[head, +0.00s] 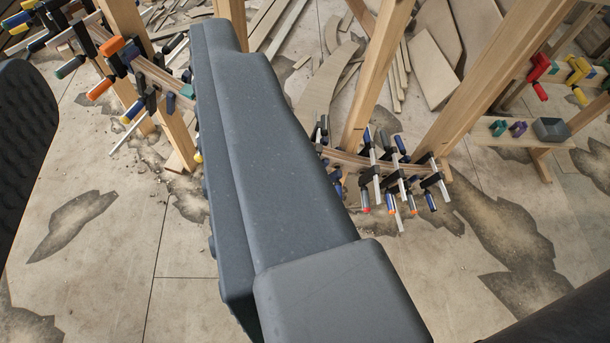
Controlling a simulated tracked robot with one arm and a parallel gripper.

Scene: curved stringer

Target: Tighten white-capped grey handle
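I cannot pick out a white-capped grey handle in the head view. Bar clamps grip a curved wooden stringer (160,76) between upright posts. The left clamp group has orange handles (100,89), a green handle (70,67) and a blue handle (133,110). The right clamp group (397,185) sits low between two posts, with several blue handles and small red or orange ends. My large grey arm link crosses the middle of the view and hides the stringer between the two groups. My gripper is not visible.
Wooden posts (377,70) stand in the middle and right. A low bench (505,138) at right holds a grey box (551,130) and small green and purple items. Red (539,76) and yellow clamps (579,70) hang at upper right. Wood offcuts (325,90) lie behind. Stained floor (110,260) is open at lower left.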

